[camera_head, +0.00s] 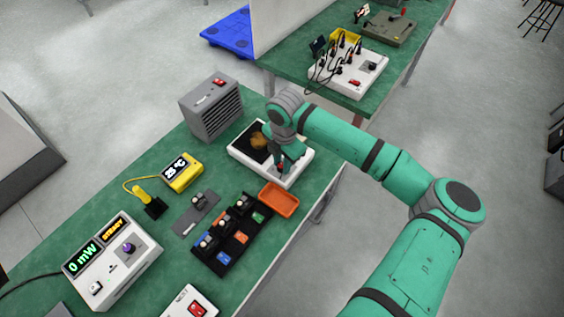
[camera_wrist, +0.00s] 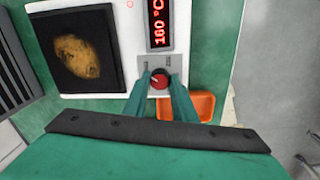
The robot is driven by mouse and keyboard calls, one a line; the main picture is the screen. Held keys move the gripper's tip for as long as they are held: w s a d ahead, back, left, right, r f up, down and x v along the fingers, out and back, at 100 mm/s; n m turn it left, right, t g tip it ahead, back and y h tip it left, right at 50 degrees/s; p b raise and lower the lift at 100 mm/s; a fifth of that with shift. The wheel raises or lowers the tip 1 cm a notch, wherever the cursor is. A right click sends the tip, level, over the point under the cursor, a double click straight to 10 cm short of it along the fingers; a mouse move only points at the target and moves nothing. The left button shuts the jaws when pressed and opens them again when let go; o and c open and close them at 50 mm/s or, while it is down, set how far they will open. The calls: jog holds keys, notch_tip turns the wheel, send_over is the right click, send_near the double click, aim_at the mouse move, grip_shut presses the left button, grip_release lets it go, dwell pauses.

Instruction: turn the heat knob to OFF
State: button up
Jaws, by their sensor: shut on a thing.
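The heat knob (camera_wrist: 160,81) is a small red dial on the front panel of a white hot plate (camera_wrist: 110,14). The knob's white pointer mark points toward the upper left in the wrist view. The dark heating surface (camera_wrist: 98,75) has a brown scorched patch. My gripper (camera_wrist: 160,78) is shut on the knob, one finger on each side of it. In the head view my gripper (camera_head: 283,163) reaches down over the hot plate (camera_head: 293,179) and hides the knob and display.
An orange tray (camera_head: 279,200) sits close beside the hot plate. A grey fan box (camera_head: 210,110) stands behind it. A yellow thermometer (camera_head: 183,173), a black parts rack (camera_head: 222,238) and a white meter (camera_head: 115,265) reading 0 mW stand on the green bench.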

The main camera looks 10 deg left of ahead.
jog(key=n, duration=0.3)
jog(key=shift+w+n, duration=0.1)
jog(key=shift+n, duration=0.2)
jog(key=n, duration=0.3)
jog(key=shift+n, duration=0.3)
jog(key=n, duration=0.4)
jog(key=shift+r+n+g, duration=0.1)
jog(key=shift+n+g, duration=0.2)
jog(key=n, duration=0.3)
jog(key=shift+n, duration=0.3)
jog(key=n, duration=0.4)
jog(key=shift+w+n, duration=0.1)
jog(key=shift+n, duration=0.2)
jog(key=n, duration=0.3)
jog(key=shift+a+n, duration=0.1)
jog(key=shift+n, duration=0.2)
jog(key=n, duration=0.4)
jog(key=shift+h, duration=0.3)
jog(key=shift+n, duration=1.8)
